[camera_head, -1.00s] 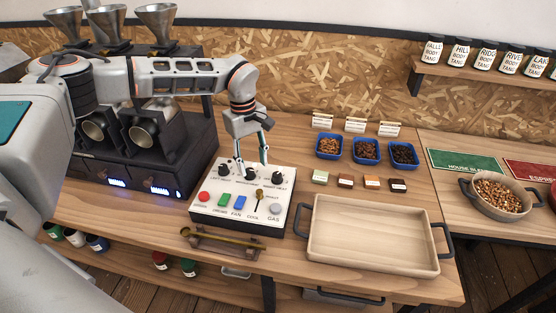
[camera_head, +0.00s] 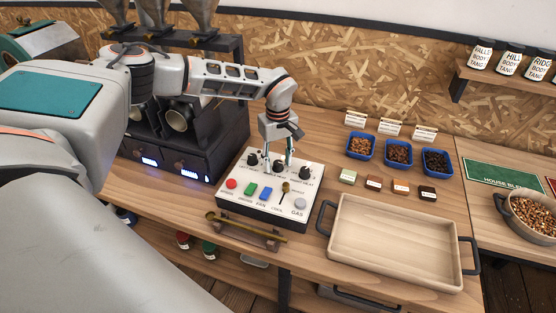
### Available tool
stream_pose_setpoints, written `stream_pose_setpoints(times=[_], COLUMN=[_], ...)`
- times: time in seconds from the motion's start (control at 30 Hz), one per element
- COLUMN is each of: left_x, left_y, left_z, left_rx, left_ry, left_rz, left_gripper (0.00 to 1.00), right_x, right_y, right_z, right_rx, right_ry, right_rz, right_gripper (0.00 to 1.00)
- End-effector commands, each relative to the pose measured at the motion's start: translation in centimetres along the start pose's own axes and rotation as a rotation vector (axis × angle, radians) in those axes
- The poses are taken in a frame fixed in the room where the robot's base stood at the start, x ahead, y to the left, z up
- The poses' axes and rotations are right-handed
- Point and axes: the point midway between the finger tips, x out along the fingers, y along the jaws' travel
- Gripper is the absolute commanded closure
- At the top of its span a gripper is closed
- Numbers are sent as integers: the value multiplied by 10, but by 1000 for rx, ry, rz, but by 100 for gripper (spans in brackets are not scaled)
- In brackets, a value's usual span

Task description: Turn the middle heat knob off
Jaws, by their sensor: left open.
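The white control box (camera_head: 238,194) stands on the wooden bench with a row of black heat knobs along its back edge. The left heat knob (camera_head: 252,160) and the right heat knob (camera_head: 305,171) show clear of my fingers. The middle heat knob (camera_head: 279,168) sits below my left gripper (camera_head: 277,160), which points down and is open, one finger to each side of the knob. I cannot tell whether the fingers touch it. The knob's pointer is too small to read. My right gripper is out of view.
Coloured buttons and a small lever (camera_head: 285,188) sit at the box's front. A brass scoop (camera_head: 245,227) on a stand lies before it. A wooden tray (camera_head: 398,275) is at right, blue bean bowls (camera_head: 398,153) behind it. The dark roaster (camera_head: 200,150) stands left.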

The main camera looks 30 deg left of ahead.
Motion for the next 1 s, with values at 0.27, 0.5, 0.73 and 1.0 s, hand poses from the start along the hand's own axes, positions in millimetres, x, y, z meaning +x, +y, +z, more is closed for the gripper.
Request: stream_pose_setpoints(times=[0.27,0.5,0.73,1.0], left_x=[0,0,0,-1], left_y=[0,0,0,0], left_z=[0,0,0,0], left_rx=[0,-5,-67,-261], left_ry=[0,0,-1,-1], left_rz=[1,0,0,2], left_gripper=[95,98,98,98], right_x=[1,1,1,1], right_y=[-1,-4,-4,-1], right_z=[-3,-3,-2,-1], right_rx=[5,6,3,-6], right_ry=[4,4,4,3], right_rz=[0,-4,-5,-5], right_gripper=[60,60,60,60])
